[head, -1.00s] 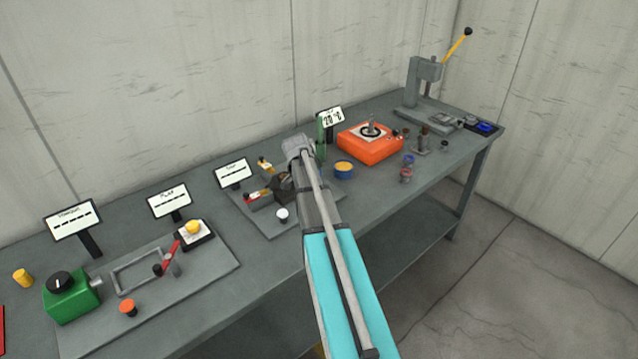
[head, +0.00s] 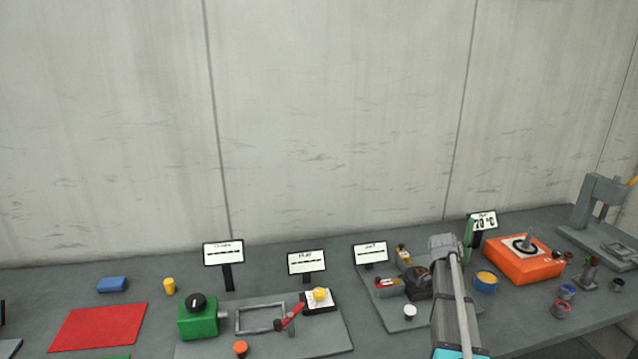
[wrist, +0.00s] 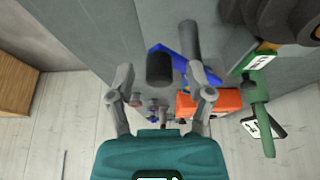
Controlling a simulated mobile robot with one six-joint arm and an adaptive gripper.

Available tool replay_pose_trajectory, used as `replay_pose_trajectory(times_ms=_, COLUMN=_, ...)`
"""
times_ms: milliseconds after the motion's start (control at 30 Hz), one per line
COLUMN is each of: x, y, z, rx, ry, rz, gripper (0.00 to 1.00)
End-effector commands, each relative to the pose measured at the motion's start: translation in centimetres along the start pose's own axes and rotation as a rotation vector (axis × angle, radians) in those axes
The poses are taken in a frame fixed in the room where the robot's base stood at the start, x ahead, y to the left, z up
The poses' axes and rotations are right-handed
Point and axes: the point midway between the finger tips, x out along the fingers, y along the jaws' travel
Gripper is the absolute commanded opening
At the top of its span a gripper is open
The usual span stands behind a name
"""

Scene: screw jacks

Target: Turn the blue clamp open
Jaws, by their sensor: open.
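In the wrist view, a blue part (wrist: 183,62), which looks like the clamp, runs slantwise beyond my fingers. A dark cylindrical knob (wrist: 159,68) stands in front of it, and a grey rod (wrist: 188,38) rises beside it. My gripper (wrist: 160,76) is open, its two grey fingers apart on either side of the knob, with nothing visibly held. I cannot tell whether a finger touches the blue part. In the head view my arm covers the gripper and this blue part.
Near the gripper are an orange box (head: 523,264), a blue-sided yellow-topped can (head: 486,282) and a green post (head: 468,240). A green box (head: 197,319) and red mat (head: 98,327) are to the left. A grey press (head: 599,205) stands at right.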

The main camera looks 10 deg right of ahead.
Motion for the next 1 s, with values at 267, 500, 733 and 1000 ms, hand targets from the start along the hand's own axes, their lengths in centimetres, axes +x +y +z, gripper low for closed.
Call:
replay_pose_trajectory(times_ms=267, x=-1.8, y=1.0, z=5.3, rx=-0.182, ry=-0.048, rz=-0.021, gripper=0.67)
replay_pose_trajectory(times_ms=500, x=-5.2, y=3.7, z=14.9, rx=-0.558, ry=-0.136, rz=-0.078, gripper=0.67)
replay_pose_trajectory(times_ms=733, x=-8.6, y=7.8, z=24.2, rx=-0.974, ry=-0.223, rz=-0.161, gripper=0.67)
replay_pose_trajectory(times_ms=1000, x=-11.4, y=12.6, z=31.6, rx=-1.363, ry=-0.293, rz=-0.26, gripper=0.67)
